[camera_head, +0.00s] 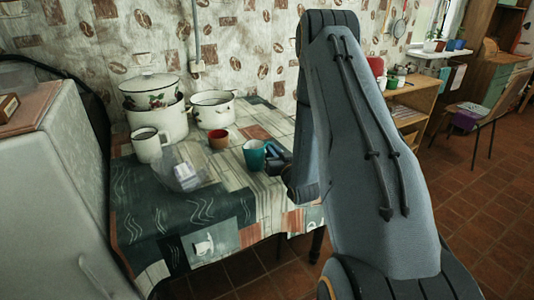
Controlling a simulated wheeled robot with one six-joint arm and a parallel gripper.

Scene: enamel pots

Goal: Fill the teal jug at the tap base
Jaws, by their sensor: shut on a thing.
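The teal jug (254,155) stands upright at the right part of the table, its open mouth facing up. My gripper (272,158) is at the jug's right side and shut on it. The fingertips are partly hidden by the jug and my arm. Whether the jug's bottom touches the tablecloth is hard to tell. I cannot make out any tap or tap base in this view. What is inside the jug is too small to tell.
On the patterned table (205,215) stand a lidded enamel pot (155,108), a white pot (212,113), a white mug (148,147), a red-brown cup (218,139) and a clear, crumpled-looking item (182,168). The table's front is clear. A pale cabinet (55,190) borders the left.

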